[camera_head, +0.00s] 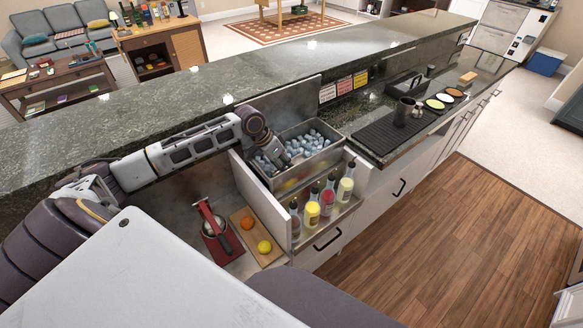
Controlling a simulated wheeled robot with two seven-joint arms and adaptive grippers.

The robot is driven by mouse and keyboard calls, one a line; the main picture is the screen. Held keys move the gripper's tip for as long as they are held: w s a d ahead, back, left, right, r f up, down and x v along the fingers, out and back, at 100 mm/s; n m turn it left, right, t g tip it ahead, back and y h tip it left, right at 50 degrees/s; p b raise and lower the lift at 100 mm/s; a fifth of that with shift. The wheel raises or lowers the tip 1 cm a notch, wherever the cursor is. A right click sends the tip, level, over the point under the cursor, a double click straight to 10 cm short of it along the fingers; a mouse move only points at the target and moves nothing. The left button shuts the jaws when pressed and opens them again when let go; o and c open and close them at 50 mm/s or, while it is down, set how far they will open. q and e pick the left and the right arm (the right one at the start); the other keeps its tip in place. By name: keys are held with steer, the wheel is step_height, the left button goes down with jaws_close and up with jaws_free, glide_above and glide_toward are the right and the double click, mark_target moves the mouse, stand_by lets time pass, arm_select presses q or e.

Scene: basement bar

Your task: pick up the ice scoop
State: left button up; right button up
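My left arm reaches in from the left, and my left gripper (287,158) points down into the left part of the steel ice bin (309,172). The bin holds many pale blue-grey ice cubes (312,141). The gripper's fingers are small and dark against the ice, and I cannot tell whether they are open or shut. I cannot make out the ice scoop clearly; the gripper and wrist cover part of the bin. My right gripper is not in view.
Several bottles (328,197) stand in a rack along the bin's front. A black drip mat (381,136) and dark cup (403,111) are to the right.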

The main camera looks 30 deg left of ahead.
arm_select(q)
steer(key=shift+w+d+f, duration=0.15)
steer(key=shift+f, duration=0.4)
steer(key=shift+c, duration=0.4)
jaws_close()
steer(key=shift+r, duration=0.1)
step_height(320, 180, up, 10)
stand_by(0.3)
stand_by(0.5)
